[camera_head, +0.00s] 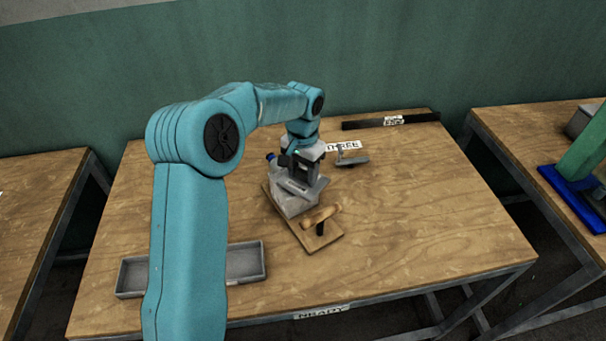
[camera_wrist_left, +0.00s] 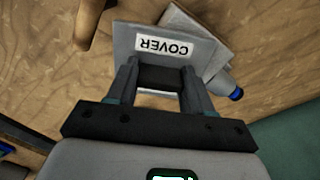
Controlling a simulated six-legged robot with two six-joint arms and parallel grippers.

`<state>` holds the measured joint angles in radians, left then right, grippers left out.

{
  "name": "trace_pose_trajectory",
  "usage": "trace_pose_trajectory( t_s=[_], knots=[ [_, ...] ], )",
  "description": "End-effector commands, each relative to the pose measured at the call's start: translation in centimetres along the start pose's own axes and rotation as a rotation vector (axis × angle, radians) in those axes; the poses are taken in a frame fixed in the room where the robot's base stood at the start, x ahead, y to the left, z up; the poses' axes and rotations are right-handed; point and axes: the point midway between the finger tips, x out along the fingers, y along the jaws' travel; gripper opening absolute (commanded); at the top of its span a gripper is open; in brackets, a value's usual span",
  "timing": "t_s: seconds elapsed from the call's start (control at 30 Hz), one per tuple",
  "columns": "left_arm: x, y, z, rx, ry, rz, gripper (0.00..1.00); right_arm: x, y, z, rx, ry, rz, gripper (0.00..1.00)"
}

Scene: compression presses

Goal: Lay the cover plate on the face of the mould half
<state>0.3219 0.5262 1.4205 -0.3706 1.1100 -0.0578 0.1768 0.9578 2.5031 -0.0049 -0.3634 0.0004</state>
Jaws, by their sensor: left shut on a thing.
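My left gripper (camera_head: 299,178) is shut on the cover plate (camera_head: 303,189), a grey plate. In the left wrist view the cover plate (camera_wrist_left: 190,65) carries a white label reading COVER, and the fingers (camera_wrist_left: 158,78) grip a dark part of it. A light grey block (camera_head: 291,204), which looks like the mould half, is under and beside the plate. Its corner also shows behind the plate in the left wrist view (camera_wrist_left: 202,28). The plate is turned relative to the block. I cannot tell whether they touch. My right gripper is not in view.
A grey tray (camera_head: 245,263) is at the front left. A small grey part (camera_head: 352,160) lies by the THREE label (camera_head: 343,146). The table's right side is clear.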

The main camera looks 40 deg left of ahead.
Motion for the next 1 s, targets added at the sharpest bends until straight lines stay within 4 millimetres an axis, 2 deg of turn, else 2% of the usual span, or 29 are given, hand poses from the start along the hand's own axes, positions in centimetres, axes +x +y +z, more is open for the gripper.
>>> trace_pose_trajectory(
  t_s=[0.1,0.37,0.4,0.47,0.5,0.87,1.0],
  knots=[
    [1.1,-0.1,0.0,-0.002,0.0,-0.001,0.0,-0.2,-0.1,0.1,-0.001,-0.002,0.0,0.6],
    [1.2,0.0,-0.1,-0.001,0.002,-0.001,0.0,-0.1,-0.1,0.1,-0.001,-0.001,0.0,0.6],
    [1.4,0.0,-0.1,-0.001,0.001,0.0,0.54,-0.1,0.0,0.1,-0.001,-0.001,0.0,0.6],
    [1.3,0.0,-0.1,-0.001,0.001,0.0,0.74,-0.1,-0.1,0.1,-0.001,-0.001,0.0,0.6],
    [1.3,0.0,-0.1,-0.001,0.001,0.0,0.76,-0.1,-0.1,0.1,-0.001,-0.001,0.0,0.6],
    [1.1,0.0,-0.1,-0.001,0.001,0.0,0.76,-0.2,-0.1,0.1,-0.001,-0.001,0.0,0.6],
    [-0.2,-0.1,-0.2,-0.002,0.005,-0.002,0.76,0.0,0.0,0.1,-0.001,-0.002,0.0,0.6]
  ],
)
